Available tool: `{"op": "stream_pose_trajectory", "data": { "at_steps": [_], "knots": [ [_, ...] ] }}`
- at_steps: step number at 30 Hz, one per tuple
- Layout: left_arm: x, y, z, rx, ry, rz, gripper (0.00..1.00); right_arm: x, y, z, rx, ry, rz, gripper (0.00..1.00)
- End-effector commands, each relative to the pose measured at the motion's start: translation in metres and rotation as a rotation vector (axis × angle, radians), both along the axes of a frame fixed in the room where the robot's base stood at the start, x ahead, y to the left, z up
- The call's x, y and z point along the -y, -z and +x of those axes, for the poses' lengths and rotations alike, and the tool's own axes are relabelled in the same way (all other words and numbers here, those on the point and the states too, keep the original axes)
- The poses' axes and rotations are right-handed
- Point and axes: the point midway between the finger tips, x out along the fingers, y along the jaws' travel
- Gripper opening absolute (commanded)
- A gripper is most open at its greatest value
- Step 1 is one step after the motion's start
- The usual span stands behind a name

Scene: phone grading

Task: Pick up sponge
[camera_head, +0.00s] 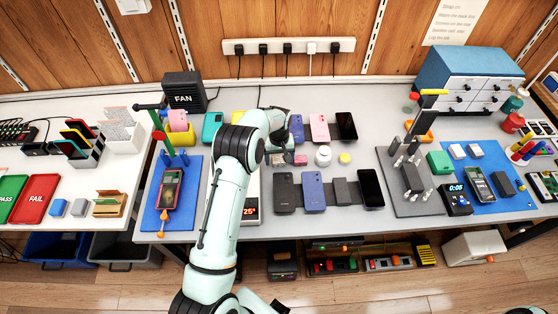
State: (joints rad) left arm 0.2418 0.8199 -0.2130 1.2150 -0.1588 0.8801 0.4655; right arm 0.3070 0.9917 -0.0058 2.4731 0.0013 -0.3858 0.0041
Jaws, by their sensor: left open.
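I cannot tell for sure which thing is the sponge. A small pinkish block (300,160) lies mid-table, just right of my left gripper, beside a white jar. My left arm reaches up over the table's middle and bends down. Its left gripper (279,160) is open near the table top, with its fingers small and partly hidden by the wrist. My right gripper does not show.
Phones (314,191) lie in rows right of my left arm. A white jar (323,155) and yellow lid stand close by.

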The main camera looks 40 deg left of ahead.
Motion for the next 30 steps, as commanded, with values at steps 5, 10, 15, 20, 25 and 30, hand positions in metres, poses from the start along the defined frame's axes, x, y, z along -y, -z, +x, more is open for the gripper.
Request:
{"op": "stream_pose_trajectory", "data": {
  "at_steps": [5, 10, 15, 20, 25, 30],
  "knots": [
    [0.0, 0.003, 0.0, 0.001, 0.0, 0.001, 0.83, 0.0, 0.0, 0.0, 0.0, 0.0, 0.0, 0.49],
    [0.0, 0.003, 0.0, 0.001, 0.0, 0.001, 0.54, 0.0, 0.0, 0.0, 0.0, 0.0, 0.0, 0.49],
    [0.0, 0.003, 0.0, 0.001, 0.0, 0.001, 0.24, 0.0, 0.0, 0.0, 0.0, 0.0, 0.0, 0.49],
    [0.0, 0.003, 0.0, 0.001, 0.0, 0.001, 0.24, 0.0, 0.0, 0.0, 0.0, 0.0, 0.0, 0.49],
    [0.0, -0.001, 0.0, 0.001, 0.0, 0.001, 0.24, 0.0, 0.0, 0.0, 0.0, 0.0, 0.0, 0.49],
    [-0.001, -0.024, 0.001, 0.004, 0.0, 0.001, 0.24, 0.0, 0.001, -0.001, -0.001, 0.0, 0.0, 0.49]
  ]
}}
